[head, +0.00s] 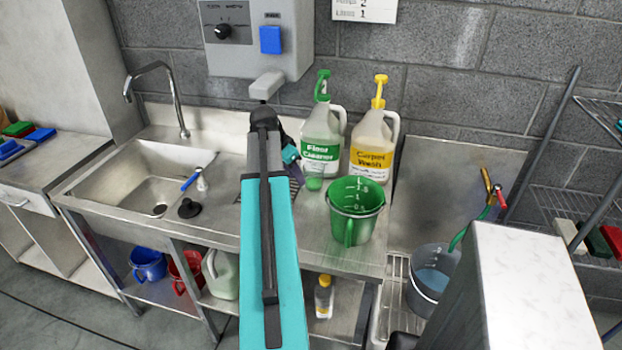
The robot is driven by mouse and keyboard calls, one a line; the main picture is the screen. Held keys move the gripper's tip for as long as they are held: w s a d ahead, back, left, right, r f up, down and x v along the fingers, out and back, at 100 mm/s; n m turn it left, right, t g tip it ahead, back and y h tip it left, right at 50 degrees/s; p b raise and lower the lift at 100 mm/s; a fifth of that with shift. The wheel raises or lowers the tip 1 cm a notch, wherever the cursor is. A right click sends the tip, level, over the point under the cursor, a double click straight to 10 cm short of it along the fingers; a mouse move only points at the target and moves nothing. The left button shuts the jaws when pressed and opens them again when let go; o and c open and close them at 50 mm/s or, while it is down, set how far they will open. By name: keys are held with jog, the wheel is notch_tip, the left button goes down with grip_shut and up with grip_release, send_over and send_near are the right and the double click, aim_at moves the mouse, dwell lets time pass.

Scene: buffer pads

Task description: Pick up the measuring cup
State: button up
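A green vessel (355,215) with white litre marks and a handle stands upright on the steel counter, right of centre. A small, clear greenish cup (314,179) stands behind it to the left, in front of the Floor Cleaner jug. I cannot tell for certain which of the two is the measuring cup. My teal arm reaches up the middle of the view. My gripper (293,162) is mostly hidden behind the arm, left of the small cup and apart from the green vessel. Its fingers cannot be made out.
The Floor Cleaner jug (322,138) and Carpet Wash jug (374,145), both with pumps, stand by the wall. The sink (150,180) with its tap is left, with a spray bottle (202,180) at its edge. A grey bucket (432,290) is lower right.

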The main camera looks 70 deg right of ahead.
aim_at(310, 179)
jog(key=shift+x, duration=0.75)
jog(key=shift+p+x, duration=1.05)
jog(key=shift+x, duration=1.55)
jog(key=shift+a, duration=0.1)
grip_shut()
